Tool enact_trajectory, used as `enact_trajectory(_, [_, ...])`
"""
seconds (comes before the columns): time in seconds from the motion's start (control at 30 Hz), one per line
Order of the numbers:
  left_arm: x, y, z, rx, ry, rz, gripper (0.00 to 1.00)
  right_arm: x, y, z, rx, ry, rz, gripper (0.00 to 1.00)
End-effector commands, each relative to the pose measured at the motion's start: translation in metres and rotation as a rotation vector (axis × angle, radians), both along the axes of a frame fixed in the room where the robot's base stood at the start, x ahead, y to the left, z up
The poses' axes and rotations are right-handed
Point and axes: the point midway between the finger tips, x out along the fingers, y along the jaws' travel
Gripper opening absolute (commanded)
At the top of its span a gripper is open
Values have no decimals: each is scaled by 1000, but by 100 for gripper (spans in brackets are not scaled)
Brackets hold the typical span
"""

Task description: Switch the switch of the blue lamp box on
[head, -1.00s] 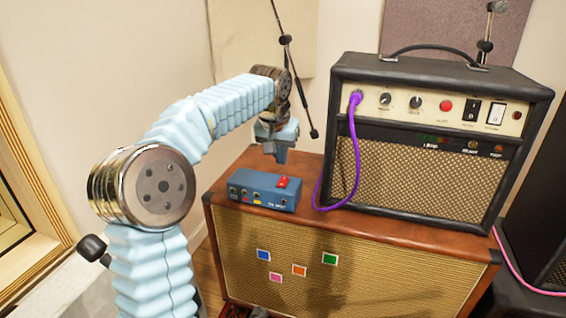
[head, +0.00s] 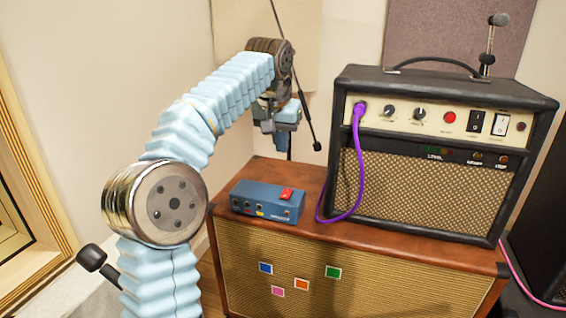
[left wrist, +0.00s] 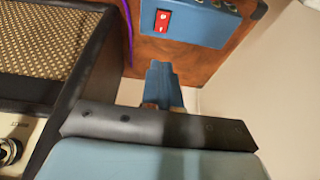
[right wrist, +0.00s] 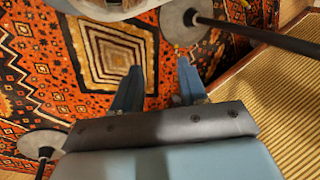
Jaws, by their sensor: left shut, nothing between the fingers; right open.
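The blue lamp box (head: 262,203) sits on top of the brown speaker cabinet, left of the amplifier. The switch also shows at the top of the left wrist view (left wrist: 163,20). My left gripper (head: 289,156) is shut and empty, pointing down behind the box, apart from it. Its closed fingers show in the left wrist view (left wrist: 164,72), clear of the switch. My right gripper (right wrist: 160,78) is open and empty above a patterned rug.
The black amplifier (head: 440,150) stands right of the box with knobs and switches. A purple cable (head: 357,165) hangs from it onto the cabinet (head: 360,270). A thin dark stand rod (head: 296,80) rises behind my left gripper. Bare cabinet top lies around the box.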

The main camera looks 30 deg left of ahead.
Motion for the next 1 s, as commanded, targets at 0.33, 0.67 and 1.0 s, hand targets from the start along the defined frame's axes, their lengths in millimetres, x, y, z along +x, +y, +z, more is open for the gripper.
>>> enact_trajectory(0.33, [6, 1, 0, 0, -1, 1, 0, 0, 0, -8, -1, 0, -2, 43])
enact_trajectory(0.67, [13, 3, -24, -1, 1, 1, 0, 0, -1, -18, -2, 0, -2, 43])
enact_trajectory(1.0, [36, 9, -92, -1, 2, 1, 0, 0, -1, -34, -4, 0, -6, 43])
